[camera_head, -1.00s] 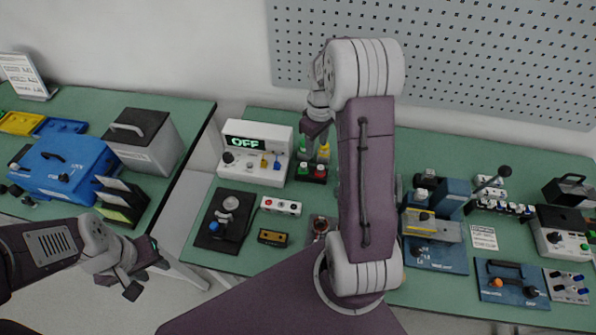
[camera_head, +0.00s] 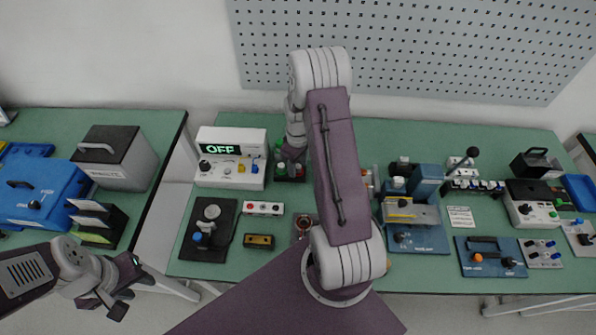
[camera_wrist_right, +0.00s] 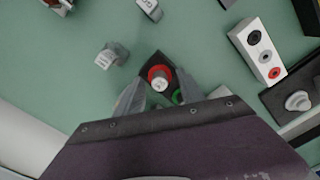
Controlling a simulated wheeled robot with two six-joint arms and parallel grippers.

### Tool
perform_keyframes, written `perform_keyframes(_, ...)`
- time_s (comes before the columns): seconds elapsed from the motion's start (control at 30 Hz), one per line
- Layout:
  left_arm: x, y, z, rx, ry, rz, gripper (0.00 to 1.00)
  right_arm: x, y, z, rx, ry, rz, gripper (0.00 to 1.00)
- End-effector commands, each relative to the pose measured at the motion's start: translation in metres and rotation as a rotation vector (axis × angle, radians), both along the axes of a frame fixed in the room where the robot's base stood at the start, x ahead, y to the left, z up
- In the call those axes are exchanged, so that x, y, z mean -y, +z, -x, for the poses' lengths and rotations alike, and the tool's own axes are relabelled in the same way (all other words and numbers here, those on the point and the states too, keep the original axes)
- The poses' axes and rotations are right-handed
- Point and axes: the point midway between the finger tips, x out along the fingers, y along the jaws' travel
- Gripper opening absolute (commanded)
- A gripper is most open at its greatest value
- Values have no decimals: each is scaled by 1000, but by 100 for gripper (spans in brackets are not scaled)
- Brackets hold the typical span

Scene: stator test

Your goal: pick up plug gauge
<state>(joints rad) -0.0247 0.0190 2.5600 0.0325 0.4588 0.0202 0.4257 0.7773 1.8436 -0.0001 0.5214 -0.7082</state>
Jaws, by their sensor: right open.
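A small black stand (camera_head: 280,178) with colour-ringed pieces sits behind the middle of the right-hand table, beside the OFF display box. The right wrist view shows a dark block with a red-ringed, white-topped piece (camera_wrist_right: 158,80) and a green-ringed one beside it. These look like plug gauges, but I cannot tell which is meant. My right gripper (camera_wrist_right: 160,95) is open above the stand, its fingers on either side of the red-ringed piece. In the head view my right arm partly hides the stand. My left gripper (camera_head: 128,288) looks open and empty, off the tables' front edge.
Close by are the OFF display box (camera_head: 230,158), a white three-button box (camera_head: 264,208) and a grey cylindrical piece (camera_wrist_right: 111,56). A blue fixture (camera_head: 418,238) stands right of my arm.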

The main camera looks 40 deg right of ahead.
Motion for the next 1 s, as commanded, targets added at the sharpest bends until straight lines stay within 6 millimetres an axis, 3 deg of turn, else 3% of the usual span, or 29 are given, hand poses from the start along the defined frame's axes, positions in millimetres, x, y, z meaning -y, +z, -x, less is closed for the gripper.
perform_keyframes(0.2, 0, 0, 0, 0, 0, 0, 36, 0, -3, 0, 0, 0, 0, 46)
perform_keyframes(0.37, 0, 0, 0, 0, 0, 0, 36, 0, -2, 0, 0, 0, 0, 4)
perform_keyframes(0.4, 0, 0, 0, 0, 0, 0, 36, 0, -2, 0, 0, 0, 0, 0)
perform_keyframes(0.77, 0, 0, 0, 0, 0, 0, 36, 0, 1, -1, 2, 0, 1, 0)
perform_keyframes(1.0, 0, -4, 0, 0, 0, 0, 36, 1, 34, -2, 6, 0, 2, 0)
